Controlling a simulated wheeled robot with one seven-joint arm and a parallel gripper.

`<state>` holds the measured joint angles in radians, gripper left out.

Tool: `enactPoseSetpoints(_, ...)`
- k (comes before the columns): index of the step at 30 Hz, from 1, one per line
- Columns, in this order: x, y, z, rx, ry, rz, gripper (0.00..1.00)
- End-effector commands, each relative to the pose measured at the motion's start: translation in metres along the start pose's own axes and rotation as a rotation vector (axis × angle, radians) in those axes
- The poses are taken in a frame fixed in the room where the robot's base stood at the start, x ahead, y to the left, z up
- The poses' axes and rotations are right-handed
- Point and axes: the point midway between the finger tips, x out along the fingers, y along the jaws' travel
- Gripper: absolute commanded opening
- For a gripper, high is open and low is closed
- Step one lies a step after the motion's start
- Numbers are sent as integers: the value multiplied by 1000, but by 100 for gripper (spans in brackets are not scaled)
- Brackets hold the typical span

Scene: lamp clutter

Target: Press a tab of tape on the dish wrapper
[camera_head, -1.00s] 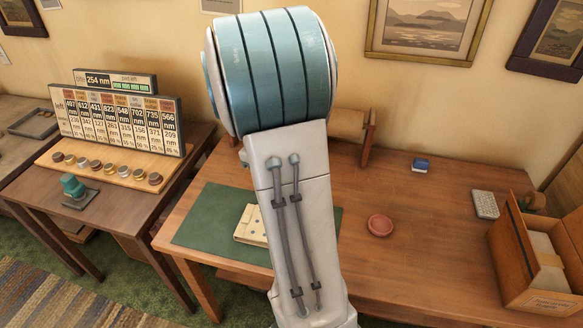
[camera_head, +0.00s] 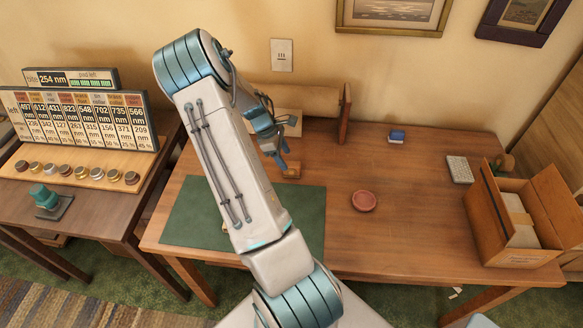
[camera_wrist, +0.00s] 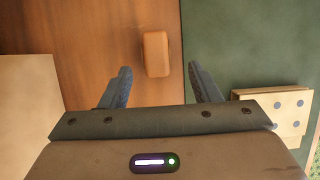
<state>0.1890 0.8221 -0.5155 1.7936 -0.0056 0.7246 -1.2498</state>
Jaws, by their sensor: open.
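The folded cream wrapper with blue dots (camera_wrist: 283,112) lies on the green mat (camera_head: 200,205), at the right of the wrist view. In the head view my arm hides nearly all of it. A small orange-brown block (camera_head: 292,170) sits on the bare wood by the mat's far edge; I cannot tell whether it is the tape holder. It also shows in the wrist view (camera_wrist: 155,54), between and beyond my fingertips. My gripper (camera_head: 280,160) is open and empty, pointing down above the desk near this block. No loose tab of tape is visible.
A red dish (camera_head: 364,201) stands right of the mat. A paper roll on a stand (camera_head: 310,100) and a cream sheet (camera_wrist: 30,110) are at the back. A blue box (camera_head: 397,137), grey pad (camera_head: 459,169) and open carton (camera_head: 510,220) stand right. The desk's centre-right is mostly clear.

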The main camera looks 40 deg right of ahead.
Motion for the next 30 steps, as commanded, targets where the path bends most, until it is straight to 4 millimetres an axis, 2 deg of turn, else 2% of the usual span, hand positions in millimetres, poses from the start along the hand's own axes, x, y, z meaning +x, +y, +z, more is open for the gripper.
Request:
enactPoseSetpoints(3, 12, -1, 0, -2, -1, -1, 56)
enactPoseSetpoints(11, 28, 1, 2, -1, -2, -1, 56)
enactPoseSetpoints(21, 65, 5, 4, -1, 0, 0, 56)
enactPoseSetpoints(29, 68, 5, 3, -1, 1, 2, 56)
enactPoseSetpoints(30, 68, 5, 3, -1, 1, 2, 54)
